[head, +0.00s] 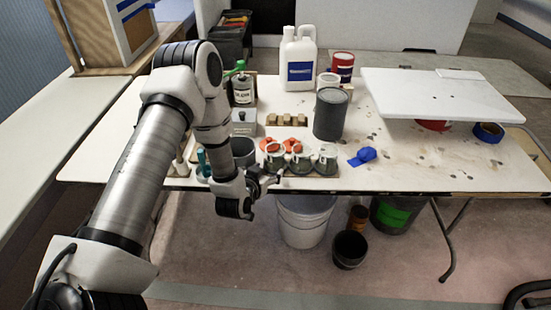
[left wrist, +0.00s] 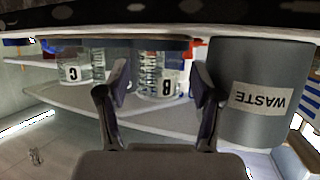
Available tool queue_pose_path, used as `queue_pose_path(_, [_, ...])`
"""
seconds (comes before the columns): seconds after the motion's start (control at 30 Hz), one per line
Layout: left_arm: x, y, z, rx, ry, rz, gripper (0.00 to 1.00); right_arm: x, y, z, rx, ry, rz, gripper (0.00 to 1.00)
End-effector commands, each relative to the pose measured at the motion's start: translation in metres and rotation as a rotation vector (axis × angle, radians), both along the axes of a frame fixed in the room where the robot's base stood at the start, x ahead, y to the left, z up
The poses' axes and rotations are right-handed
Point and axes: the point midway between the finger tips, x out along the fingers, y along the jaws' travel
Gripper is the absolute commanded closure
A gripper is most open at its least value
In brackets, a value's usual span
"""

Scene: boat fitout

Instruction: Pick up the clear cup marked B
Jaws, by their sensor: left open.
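The clear cup marked B (left wrist: 160,88) shows upside down in the left wrist view, with measuring lines on its side. It appears between the two fingers of my left gripper (left wrist: 160,72), which is open and empty. Another clear cup marked C (left wrist: 72,72) stands to its left there, partly hidden by a finger. In the head view, my left gripper (head: 268,182) is at the table's front edge, just in front of a row of clear cups (head: 301,163). Their letters are too small to read there. My right gripper is not in view.
A grey container marked WASTE (left wrist: 262,110) stands close to the right finger in the left wrist view. A dark grey can (head: 331,113) and a white jug (head: 299,60) stand behind the cups. Blue crumpled material (head: 363,156) lies to their right on the table (head: 430,175).

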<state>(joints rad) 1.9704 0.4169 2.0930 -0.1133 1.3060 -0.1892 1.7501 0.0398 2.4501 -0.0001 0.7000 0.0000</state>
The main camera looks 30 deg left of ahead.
Motion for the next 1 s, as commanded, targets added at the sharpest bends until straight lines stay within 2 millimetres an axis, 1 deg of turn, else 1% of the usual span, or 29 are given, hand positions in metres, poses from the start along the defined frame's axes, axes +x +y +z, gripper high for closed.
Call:
queue_pose_path(0.07, [0.010, 0.002, 0.001, 0.000, -0.002, 0.000, 0.34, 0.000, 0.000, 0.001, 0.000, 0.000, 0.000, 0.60])
queue_pose_path(0.2, [0.038, 0.007, 0.002, 0.003, -0.005, -0.001, 0.34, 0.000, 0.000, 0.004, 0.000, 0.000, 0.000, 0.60])
queue_pose_path(0.3, [0.052, 0.010, -0.001, 0.001, -0.001, 0.000, 0.34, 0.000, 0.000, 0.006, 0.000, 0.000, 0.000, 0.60])
queue_pose_path(0.4, [0.057, 0.011, -0.004, 0.001, -0.001, -0.001, 0.34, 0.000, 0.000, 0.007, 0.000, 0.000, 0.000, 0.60])
queue_pose_path(0.57, [0.057, 0.011, -0.004, 0.000, -0.001, -0.001, 0.34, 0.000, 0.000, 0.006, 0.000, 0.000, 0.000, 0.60])
queue_pose_path(0.6, [0.057, 0.011, -0.004, 0.000, -0.001, -0.001, 0.49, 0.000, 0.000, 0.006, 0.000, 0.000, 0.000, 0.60])
queue_pose_path(0.63, [0.057, 0.011, -0.004, 0.000, -0.001, -0.001, 0.59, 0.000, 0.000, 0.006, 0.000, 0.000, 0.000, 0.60])
queue_pose_path(0.67, [0.056, 0.011, -0.005, 0.000, -0.001, -0.001, 0.68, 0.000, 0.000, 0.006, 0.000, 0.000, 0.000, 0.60])
queue_pose_path(1.0, [0.056, 0.011, -0.004, 0.000, -0.001, 0.000, 0.68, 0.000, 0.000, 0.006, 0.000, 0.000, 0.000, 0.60])
